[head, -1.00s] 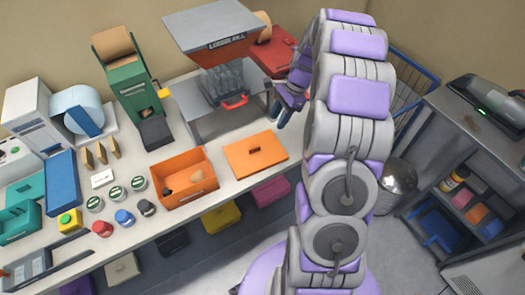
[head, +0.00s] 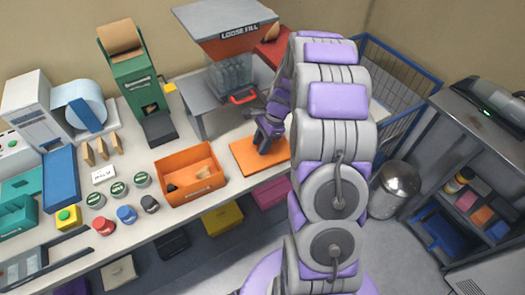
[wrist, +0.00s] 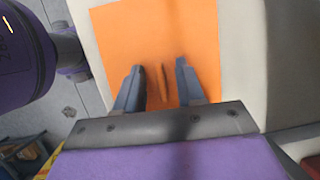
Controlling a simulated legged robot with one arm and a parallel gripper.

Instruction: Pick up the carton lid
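The carton lid (head: 244,155) is a flat orange panel lying on the bench, right of the open orange carton (head: 190,174). In the wrist view the lid (wrist: 150,35) fills the middle, with a narrow raised handle (wrist: 162,80) at its centre. My gripper (head: 262,146) is over the lid, pointing down. In the wrist view its two fingers (wrist: 160,84) are apart, one on each side of the handle, with gaps between. The head view hides the handle behind my gripper. I cannot tell whether the fingertips touch the lid.
The loose fill dispenser (head: 232,60) with a red-handled tray stands behind the lid. Several small jars (head: 127,214) stand left of the carton. A metal bin (head: 395,187) and a shelf unit (head: 480,165) are on the right. The bench's front edge lies close to the lid.

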